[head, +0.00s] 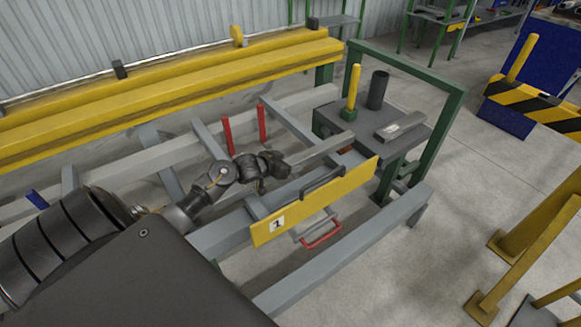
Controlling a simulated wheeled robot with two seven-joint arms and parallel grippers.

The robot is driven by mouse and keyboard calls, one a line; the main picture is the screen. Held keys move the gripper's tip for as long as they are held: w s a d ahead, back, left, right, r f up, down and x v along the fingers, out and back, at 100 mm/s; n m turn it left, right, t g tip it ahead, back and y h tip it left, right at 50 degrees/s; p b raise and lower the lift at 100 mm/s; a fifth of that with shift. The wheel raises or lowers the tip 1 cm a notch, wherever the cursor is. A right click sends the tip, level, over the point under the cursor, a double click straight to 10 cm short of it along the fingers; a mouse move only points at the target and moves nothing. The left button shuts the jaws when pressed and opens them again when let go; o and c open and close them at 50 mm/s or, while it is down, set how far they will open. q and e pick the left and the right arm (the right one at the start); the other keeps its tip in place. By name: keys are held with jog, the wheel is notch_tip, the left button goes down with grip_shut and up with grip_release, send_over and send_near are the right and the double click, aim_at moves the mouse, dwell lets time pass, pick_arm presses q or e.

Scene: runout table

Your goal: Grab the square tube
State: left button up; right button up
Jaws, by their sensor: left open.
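A light grey square tube (322,149) lies across the runout table, its right end close to the dark plate. My left gripper (276,165) is at the tube's left end, with its jaws open. The dark gripper hides that end, so I cannot tell whether the tube lies between the fingers or touches them. My right gripper is not in view.
A yellow panel (315,202) with a dark handle stands just in front. Two red posts (262,125) rise behind my gripper. The dark plate (366,122) carries a dark round tube (377,90), a yellow post (353,85) and a grey block (402,126). A green frame (448,118) stands behind.

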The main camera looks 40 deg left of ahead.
pick_arm(q)
grip_shut()
jog(key=shift+r, duration=0.1)
dwell(0.4)
jog(key=shift+r, duration=0.1)
